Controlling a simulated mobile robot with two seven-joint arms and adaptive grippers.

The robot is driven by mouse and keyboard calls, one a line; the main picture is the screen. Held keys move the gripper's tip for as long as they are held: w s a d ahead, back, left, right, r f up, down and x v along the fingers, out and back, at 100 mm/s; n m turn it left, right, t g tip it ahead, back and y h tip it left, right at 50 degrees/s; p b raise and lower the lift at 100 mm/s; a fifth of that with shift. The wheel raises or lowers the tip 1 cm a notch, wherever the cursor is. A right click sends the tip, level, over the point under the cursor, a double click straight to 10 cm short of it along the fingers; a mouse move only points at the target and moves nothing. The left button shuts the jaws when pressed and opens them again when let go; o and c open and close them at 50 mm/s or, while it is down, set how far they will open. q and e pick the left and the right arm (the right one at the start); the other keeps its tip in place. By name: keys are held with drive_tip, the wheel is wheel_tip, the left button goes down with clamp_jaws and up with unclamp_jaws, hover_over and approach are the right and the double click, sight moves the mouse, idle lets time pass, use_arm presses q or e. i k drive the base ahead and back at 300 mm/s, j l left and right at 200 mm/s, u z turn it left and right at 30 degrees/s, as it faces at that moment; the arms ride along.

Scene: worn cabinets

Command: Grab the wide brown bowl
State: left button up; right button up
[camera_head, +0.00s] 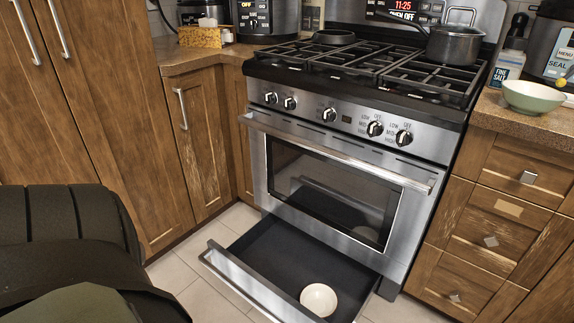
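A small cream-white bowl (319,299) sits in the pulled-out drawer (272,257) under the oven, near the drawer's front. A wider pale green bowl (532,97) with a light inside stands on the right counter, near its front edge. No bowl that is clearly brown shows in the head view. Neither my left nor my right gripper is in view, so I cannot see their state.
The stove (345,150) has its oven door closed; a dark pot (453,44) and a pan (334,37) stand on top. The open drawer juts over the tiled floor (190,278).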

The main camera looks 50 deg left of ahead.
sight(321, 299)
drive_tip(key=i+u, duration=0.15)
drive_tip(key=u, duration=0.3)
drive_tip(key=i+u, duration=0.15)
drive_tip(key=u, duration=0.25)
drive_tip(key=i+u, duration=0.15)
drive_tip(key=u, duration=0.3)
drive_tip(key=k+z, duration=0.25)
drive_tip(key=k, duration=0.55)
